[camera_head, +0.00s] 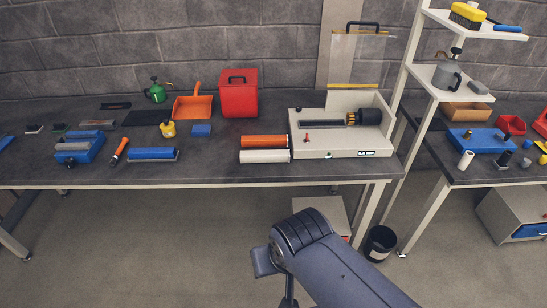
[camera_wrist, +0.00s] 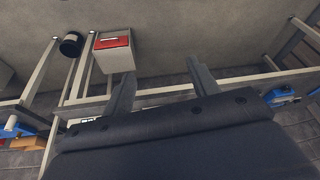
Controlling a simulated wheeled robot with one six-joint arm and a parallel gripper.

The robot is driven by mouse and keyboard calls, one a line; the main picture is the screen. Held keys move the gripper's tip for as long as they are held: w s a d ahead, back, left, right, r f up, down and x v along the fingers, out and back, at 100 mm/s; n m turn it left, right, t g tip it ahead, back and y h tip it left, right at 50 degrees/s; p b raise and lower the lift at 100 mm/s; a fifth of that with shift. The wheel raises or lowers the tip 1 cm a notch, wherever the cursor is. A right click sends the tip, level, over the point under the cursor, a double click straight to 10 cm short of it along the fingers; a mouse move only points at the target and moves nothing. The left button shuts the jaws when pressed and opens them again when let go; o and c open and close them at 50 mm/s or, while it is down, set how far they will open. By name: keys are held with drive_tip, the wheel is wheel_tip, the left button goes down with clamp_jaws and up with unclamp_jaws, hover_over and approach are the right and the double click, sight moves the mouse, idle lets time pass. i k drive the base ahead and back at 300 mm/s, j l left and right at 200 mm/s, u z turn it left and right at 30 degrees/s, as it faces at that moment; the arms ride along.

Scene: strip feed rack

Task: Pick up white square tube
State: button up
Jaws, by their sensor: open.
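A white tube (camera_head: 265,156) lies along the front edge of the dark workbench (camera_head: 215,168), just in front of an orange tube (camera_head: 264,141). At this size I cannot tell whether its section is square or round. My gripper (camera_wrist: 160,78) is open and empty in the wrist view, with its two fingers wide apart. The white tube is not clearly seen there. In the head view my arm is in front of the bench, over the floor, apart from the tube.
A white machine (camera_head: 342,140) stands right of the tubes and a red box (camera_head: 237,92) behind them. Blue blocks and tools lie to the left. A shelf post stands to the right. A black bin (camera_head: 380,243) and a drawer box (camera_wrist: 114,50) are on the floor.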

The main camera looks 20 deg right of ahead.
sight(279, 155)
drive_tip(key=z, duration=0.5)
drive_tip(key=i+z, duration=0.35)
drive_tip(key=i, duration=0.3)
drive_tip(key=i+j+z, duration=0.15)
drive_tip(key=i+z, duration=0.25)
drive_tip(key=i, duration=0.25)
